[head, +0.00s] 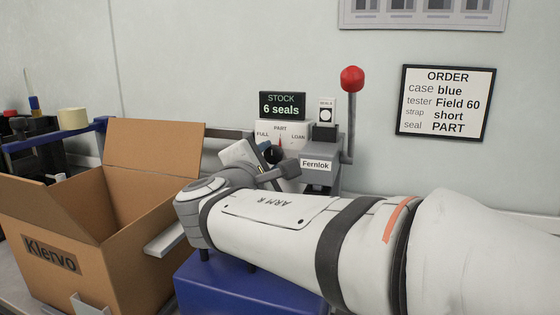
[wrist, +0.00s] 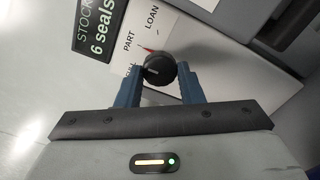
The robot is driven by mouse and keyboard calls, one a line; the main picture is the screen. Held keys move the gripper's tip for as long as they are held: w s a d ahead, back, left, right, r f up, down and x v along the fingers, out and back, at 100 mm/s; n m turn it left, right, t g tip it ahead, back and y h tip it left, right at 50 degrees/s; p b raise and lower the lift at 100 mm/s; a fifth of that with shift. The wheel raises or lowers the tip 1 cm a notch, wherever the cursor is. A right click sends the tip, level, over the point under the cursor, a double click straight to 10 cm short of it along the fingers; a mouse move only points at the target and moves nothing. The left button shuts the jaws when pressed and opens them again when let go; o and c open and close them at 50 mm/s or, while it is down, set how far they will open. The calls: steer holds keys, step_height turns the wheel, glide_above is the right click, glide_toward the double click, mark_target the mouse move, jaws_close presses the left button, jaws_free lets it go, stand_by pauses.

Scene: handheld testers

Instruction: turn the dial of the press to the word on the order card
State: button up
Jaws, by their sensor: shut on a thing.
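The press (head: 322,160), labelled Fernlok, stands against the wall with a red-balled lever. Its pale dial plate (head: 294,130) reads FULL, PART and LOAN from left to right, with a small red mark below PART. The black dial (wrist: 160,68) is between the blue fingers of my gripper (wrist: 163,74) in the wrist view, and they are shut on it. A faint pale line on the dial seems to face the FULL side; its exact setting is hard to tell. In the head view my gripper (head: 270,153) partly covers the dial. The order card (head: 446,103) reads "seal PART".
A dark stock sign (head: 282,105) above the press reads "6 seals". The red ball lever (head: 352,80) rises at the press's right. An open cardboard box (head: 75,235) marked Klervo stands at left. A blue block (head: 245,290) is below my arm.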

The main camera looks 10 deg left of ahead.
steer(key=o, duration=1)
steer(key=shift+c, duration=0.2)
steer(key=shift+s, duration=0.1)
steer(key=s+p, duration=0.1)
steer(key=s, duration=0.6)
steer(key=shift+s+a+p, duration=0.3)
